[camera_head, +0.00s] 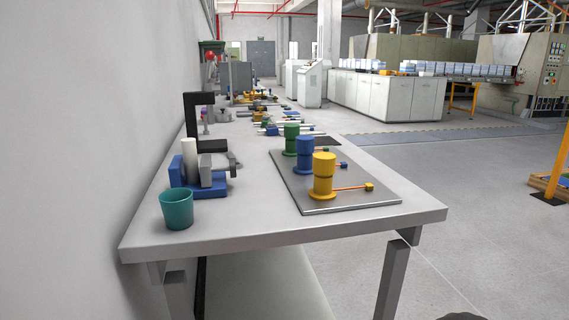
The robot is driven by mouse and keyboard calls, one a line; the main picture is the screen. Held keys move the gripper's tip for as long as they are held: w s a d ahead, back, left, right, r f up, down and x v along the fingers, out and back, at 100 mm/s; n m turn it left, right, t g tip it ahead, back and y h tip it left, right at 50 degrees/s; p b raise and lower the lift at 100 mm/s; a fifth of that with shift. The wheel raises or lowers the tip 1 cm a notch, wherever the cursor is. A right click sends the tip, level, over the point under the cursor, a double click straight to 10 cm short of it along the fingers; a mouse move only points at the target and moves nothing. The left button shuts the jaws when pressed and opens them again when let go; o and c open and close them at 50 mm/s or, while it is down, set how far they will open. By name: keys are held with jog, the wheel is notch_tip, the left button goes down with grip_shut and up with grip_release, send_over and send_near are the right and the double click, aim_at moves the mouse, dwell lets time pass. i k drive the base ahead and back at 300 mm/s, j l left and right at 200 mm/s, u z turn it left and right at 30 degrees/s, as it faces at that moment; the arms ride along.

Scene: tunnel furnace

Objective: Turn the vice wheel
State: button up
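A blue and grey vice (207,190) stands on the near left part of the table, close to the wall. A pale upright cylinder (189,160) is at its jaws; I cannot tell whether it is clamped. The vice wheel (233,165) is a small grey round part on the right side of the vice, partly seen edge-on. My gripper is not in view.
A teal cup (177,210) stands just in front of the vice. A grey plate (350,200) with green, blue and yellow cylinders lies to the right on the table (260,225). A black bracket (193,115) stands behind. Open floor lies to the right.

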aim_at(232, 168)
jog(key=i+l+u, duration=0.2)
jog(key=u, duration=0.3)
jog(key=i+l+u, duration=0.1)
jog(key=l+u, duration=0.35)
jog(key=i+l+u, duration=0.1)
jog(key=l+u, duration=0.2)
jog(key=u, duration=0.2)
jog(key=k+j+z, duration=0.1)
jog(key=j, duration=0.15)
jog(key=k+j+z, duration=0.15)
jog(key=i+j, duration=0.05)
